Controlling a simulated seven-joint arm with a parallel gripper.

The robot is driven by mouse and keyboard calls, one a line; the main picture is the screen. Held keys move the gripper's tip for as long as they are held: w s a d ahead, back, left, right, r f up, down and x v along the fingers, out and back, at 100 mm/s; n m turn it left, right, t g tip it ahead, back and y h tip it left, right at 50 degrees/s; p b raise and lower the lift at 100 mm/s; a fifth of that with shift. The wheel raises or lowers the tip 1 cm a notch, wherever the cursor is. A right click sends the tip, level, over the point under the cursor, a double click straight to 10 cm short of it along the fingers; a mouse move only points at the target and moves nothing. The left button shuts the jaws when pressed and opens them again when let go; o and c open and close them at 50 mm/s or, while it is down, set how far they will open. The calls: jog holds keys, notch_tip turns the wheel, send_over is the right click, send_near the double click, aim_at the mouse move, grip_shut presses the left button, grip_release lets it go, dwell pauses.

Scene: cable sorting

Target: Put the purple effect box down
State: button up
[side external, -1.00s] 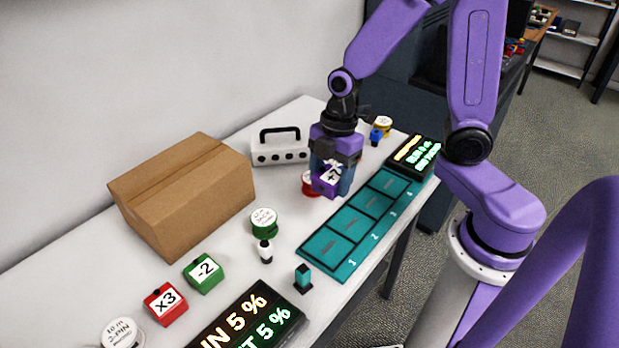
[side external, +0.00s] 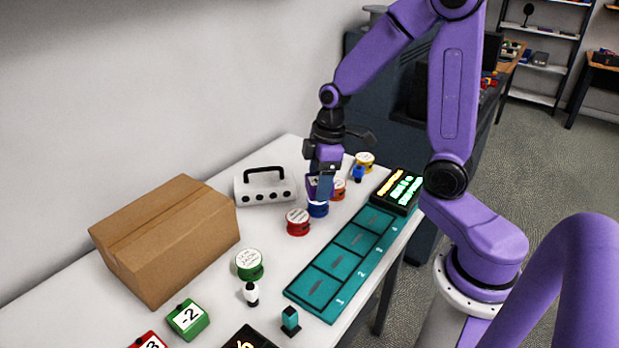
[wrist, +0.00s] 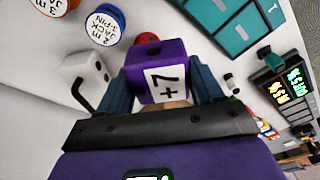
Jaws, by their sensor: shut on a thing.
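The purple effect box (wrist: 158,72), marked "+7", is between the fingers of my gripper (wrist: 160,88) in the wrist view. In the side view my gripper (side external: 322,178) is shut on this box, whose purple edge (side external: 311,188) shows beside the finger. Whether the box touches anything below is hidden. The teal mat (side external: 312,287) with numbered slots lies to the right and nearer the camera.
A red spool (side external: 298,222), an orange-red spool (side external: 338,189) and a yellow spool (side external: 365,160) stand close by. A lit display (side external: 399,190) sits past the mat.

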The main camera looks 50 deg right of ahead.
jog(key=w+d+m+h, duration=0.1)
jog(key=w+d+m, duration=0.3)
jog(key=d+m, duration=0.8)
jog(key=w+d+f, duration=0.2)
jog(key=w+f, duration=0.1)
jog(key=w, duration=0.1)
jog(key=w+d+f+n, duration=0.1)
jog(key=w+d+f, duration=0.2)
jog(key=w, duration=0.1)
jog(key=w+d+f+n, duration=0.1)
jog(key=w+d+f, duration=0.1)
jog(key=w+f, duration=0.1)
jog(key=shift+w+d+f+t, duration=0.15)
jog(key=shift+w+t, duration=0.25)
jog(key=shift+w, duration=0.5)
jog(key=shift+w+d+f, duration=0.1)
jog(key=shift+w+f, duration=0.25)
jog(key=shift+f, duration=1.5)
jog(key=shift+f, duration=0.2)
jog(key=o, duration=1.1)
jog(key=shift+s, duration=0.1)
jog(key=shift+o, duration=0.2)
jog(key=shift+r, duration=0.15)
